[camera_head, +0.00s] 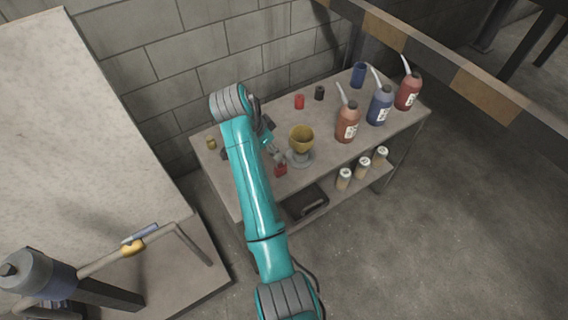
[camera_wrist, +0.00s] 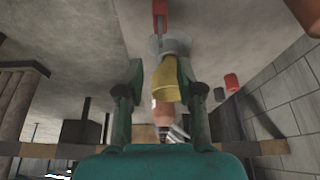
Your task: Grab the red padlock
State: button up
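The red padlock (camera_head: 281,170) lies on the workbench near its front edge, just left of the grey base of a yellow cup. In the wrist view a red piece that looks like the padlock (camera_wrist: 160,9) shows at the top edge, partly cut off. My gripper (camera_head: 273,149) is above the bench, close behind the padlock and left of the cup, partly hidden by my arm. In the wrist view my gripper's fingers (camera_wrist: 160,72) are spread apart with nothing held between them. The padlock lies beyond the fingertips, not touching them.
The yellow cup (camera_head: 302,137) on its grey base (camera_head: 300,159) stands close by; in the wrist view the cup (camera_wrist: 165,80) lines up between the fingers. A red cylinder (camera_head: 299,102), a dark cylinder (camera_head: 320,93) and several bottles (camera_head: 347,124) stand farther back and right. A block wall (camera_head: 180,62) is behind.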

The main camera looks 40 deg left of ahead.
aim_at(280, 166)
jog(key=x, duration=0.4)
jog(key=shift+s+x, duration=0.15)
jog(key=shift+x, duration=1.15)
jog(key=shift+s+x, duration=0.1)
jog(key=shift+x, duration=1.2)
jog(key=shift+a+f, duration=0.1)
jog(key=shift+c, duration=0.3)
grip_shut()
